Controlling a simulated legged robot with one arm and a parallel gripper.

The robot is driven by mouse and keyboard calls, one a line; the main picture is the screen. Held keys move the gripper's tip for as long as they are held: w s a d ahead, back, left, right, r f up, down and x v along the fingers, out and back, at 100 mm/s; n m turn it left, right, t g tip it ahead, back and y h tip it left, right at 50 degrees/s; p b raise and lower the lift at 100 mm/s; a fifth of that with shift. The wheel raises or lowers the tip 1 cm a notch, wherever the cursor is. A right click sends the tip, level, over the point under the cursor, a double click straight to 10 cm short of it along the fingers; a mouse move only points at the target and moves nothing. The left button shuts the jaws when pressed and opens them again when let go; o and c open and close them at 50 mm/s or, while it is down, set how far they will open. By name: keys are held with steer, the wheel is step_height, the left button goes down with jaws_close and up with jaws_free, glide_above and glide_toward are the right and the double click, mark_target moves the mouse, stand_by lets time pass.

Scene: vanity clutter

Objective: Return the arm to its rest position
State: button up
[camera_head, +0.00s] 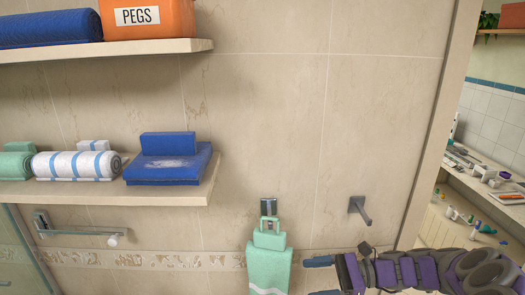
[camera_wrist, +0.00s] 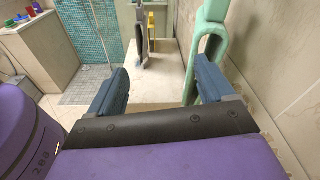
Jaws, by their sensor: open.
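My gripper (camera_head: 318,277) is at the bottom right of the head view, with its arm coming in from the right. Its two blue fingers are apart, with nothing seen between them. In the wrist view my gripper (camera_wrist: 163,84) also shows spread fingers. A green towel (camera_head: 268,268) hangs from a wall hook (camera_head: 268,207) just left of the fingertips. A green hanging thing, likely this towel, shows in the wrist view (camera_wrist: 210,32) behind and beside the right finger. I cannot tell whether they touch.
An empty wall hook (camera_head: 360,208) sticks out above my arm. The lower shelf (camera_head: 110,193) holds rolled and folded towels; the upper shelf (camera_head: 150,50) holds an orange PEGS box (camera_head: 147,18). A wooden frame edge (camera_head: 435,130) stands at right. A pale surface lies ahead (camera_wrist: 150,88).

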steer(key=s+a+r+n+g+h+b, duration=0.1)
steer(key=s+a+n+g+h, duration=0.3)
steer(key=s, duration=0.4)
steer(key=s+a+r+n+g+h+b, duration=0.1)
steer(key=s+a+n+h, duration=0.3)
steer(key=s+a+n, duration=0.4)
steer(key=s+d+f+n+t+h+b, duration=0.1)
steer(key=s+d+f+n+h, duration=0.1)
steer(key=s+d+h, duration=0.2)
steer(key=s+d+f+n+t+h+b, duration=0.1)
steer(key=s+d+f+n+h, duration=0.1)
steer(key=s+d, duration=0.5)
steer(key=s+f+h, duration=0.1)
steer(key=s+h, duration=0.1)
steer(key=s, duration=0.2)
steer(key=shift+s+t+h, duration=0.25)
steer(key=shift+t+h, duration=0.05)
steer(key=shift+f, duration=0.1)
stand_by(3.2)
